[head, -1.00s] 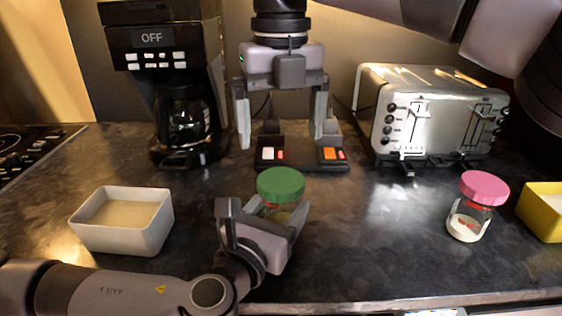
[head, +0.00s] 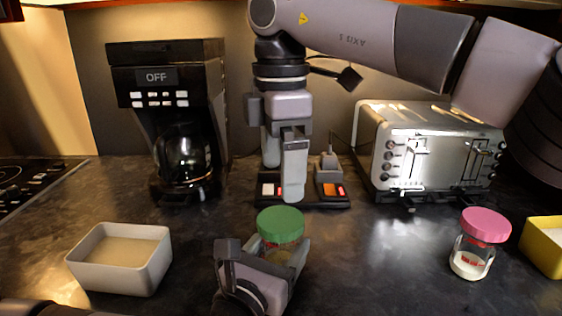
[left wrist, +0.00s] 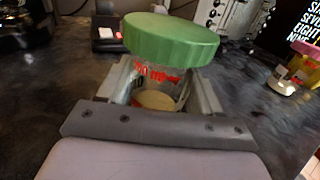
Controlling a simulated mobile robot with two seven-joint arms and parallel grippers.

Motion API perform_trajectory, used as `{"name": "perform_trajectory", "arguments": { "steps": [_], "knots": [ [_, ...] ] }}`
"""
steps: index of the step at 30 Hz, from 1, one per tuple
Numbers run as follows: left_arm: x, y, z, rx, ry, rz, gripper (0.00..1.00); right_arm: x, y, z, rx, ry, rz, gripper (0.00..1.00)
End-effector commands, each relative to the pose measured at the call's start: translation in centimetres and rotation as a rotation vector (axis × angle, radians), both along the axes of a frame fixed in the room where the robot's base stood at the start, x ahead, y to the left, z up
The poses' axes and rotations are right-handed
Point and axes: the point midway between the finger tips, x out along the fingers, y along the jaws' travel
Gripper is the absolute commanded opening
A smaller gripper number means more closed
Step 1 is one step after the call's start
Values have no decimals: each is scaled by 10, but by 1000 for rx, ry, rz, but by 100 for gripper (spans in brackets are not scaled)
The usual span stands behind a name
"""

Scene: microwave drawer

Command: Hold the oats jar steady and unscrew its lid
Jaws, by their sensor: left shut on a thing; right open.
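The oats jar (head: 279,257) is a clear jar with a green lid (head: 280,225), pale beige contents and red lettering. It stands upright on the counter, with its lid on. My left gripper (head: 270,272) is shut around the jar's body below the lid; in the left wrist view the fingers flank the glass (left wrist: 155,88) and the green lid (left wrist: 170,38) sits above them. My right gripper (head: 281,180) points straight down, open and empty, above and behind the lid, apart from it. One of its fingers partly hides the other.
A second jar with a pink lid (head: 485,225) stands at the right, beside a yellow container (head: 545,247). A white bin (head: 120,262) is at the left. A coffee maker (head: 165,75), a toaster (head: 430,150) and a black device with coloured buttons (head: 330,198) stand behind.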

Motion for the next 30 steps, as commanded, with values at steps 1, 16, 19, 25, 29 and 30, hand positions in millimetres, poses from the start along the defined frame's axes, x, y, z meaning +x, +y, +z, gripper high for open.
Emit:
{"name": "perform_trajectory", "arguments": {
  "steps": [1, 16, 19, 25, 29, 30],
  "knots": [
    [0, 0, 0, 0, 1, 1, 0, 0, 0, 0, 1, 0, -61, 97],
    [0, 0, 0, 0, 1, 0, 0, 0, -1, -21, -2, 3, -286, 97],
    [0, 0, 0, 0, 1, 0, 0, 0, -1, -37, -3, 2, -285, 97],
    [0, 0, 0, 0, 1, 0, 0, 0, -1, -66, -1, 3, -285, 97],
    [0, 0, 0, 0, 1, 0, 0, 0, -1, -76, -1, 0, -286, 97],
    [0, 0, 0, 0, 1, 0, 0, 0, -1, -78, -1, 0, -286, 97]
  ]
}}
